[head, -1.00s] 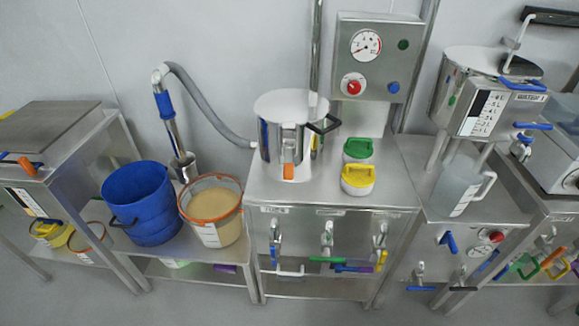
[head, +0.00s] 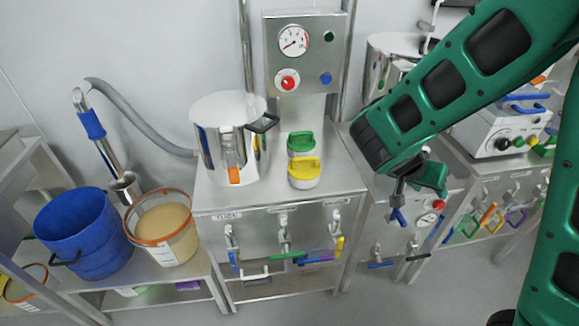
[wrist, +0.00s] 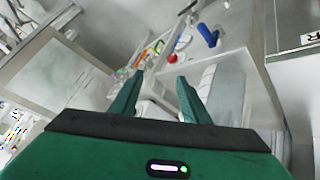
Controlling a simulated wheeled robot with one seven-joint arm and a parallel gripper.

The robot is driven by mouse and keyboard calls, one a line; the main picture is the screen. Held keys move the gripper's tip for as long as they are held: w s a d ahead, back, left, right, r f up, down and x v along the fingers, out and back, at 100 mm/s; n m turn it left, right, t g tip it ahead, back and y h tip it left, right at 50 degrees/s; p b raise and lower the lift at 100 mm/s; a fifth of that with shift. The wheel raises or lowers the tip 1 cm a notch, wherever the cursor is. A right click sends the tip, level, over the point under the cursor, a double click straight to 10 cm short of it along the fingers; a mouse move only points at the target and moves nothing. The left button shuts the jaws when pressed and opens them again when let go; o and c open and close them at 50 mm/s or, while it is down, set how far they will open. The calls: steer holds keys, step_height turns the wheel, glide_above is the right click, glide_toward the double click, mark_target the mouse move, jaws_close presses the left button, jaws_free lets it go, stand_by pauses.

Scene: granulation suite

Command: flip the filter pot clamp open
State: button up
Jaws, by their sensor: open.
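The steel filter pot (head: 222,135) with a white lid stands on the middle steel bench in the head view. Its clamp, an upright lever with an orange tip (head: 234,175), lies along the pot's front wall. A black handle (head: 263,123) sticks out at the pot's right. My gripper (head: 430,178) hangs to the right of this bench, well apart from the pot. In the wrist view its green fingers (wrist: 159,82) are spread with nothing between them. The pot and clamp do not show clearly in the wrist view.
Small tubs with green (head: 300,142) and yellow (head: 304,167) lids stand right of the pot. A control panel (head: 305,55) rises behind. A grey hose (head: 140,120), blue bucket (head: 83,235) and orange-rimmed bucket (head: 163,230) are at the left. Space before the clamp looks clear.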

steer(key=w+a+n+t, duration=0.2)
steer(key=w+a+t, duration=0.2)
steer(key=a, duration=0.7)
steer(key=n+t+y, duration=0.8)
steer(key=t+y, duration=0.2)
steer(key=y, duration=0.2)
glide_toward(234, 172)
steer(key=shift+g, duration=0.3)
steer(key=x, duration=1)
steer(key=shift+w+a+r, duration=0.15)
steer(key=shift+w+r, duration=0.05)
steer(key=shift+w, duration=0.1)
jaws_close()
